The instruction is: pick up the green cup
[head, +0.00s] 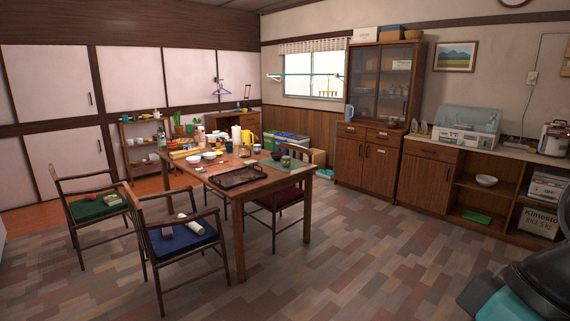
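A small, dark greenish cup (285,161) stands on the green mat (297,163) at the right part of the dining table (262,186). It appears upright, but it is too small here to make out much detail. A darker round vessel (276,155) stands just behind and left of it. My gripper is not in view, so its opening and any hold cannot be seen.
A dark tray (240,177) lies at the table's near edge, with bowls and bottles further back. Chairs (182,235) stand around the table. Cabinets and a dish dryer (467,126) line the right wall. The floor (365,260) right of the table is clear.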

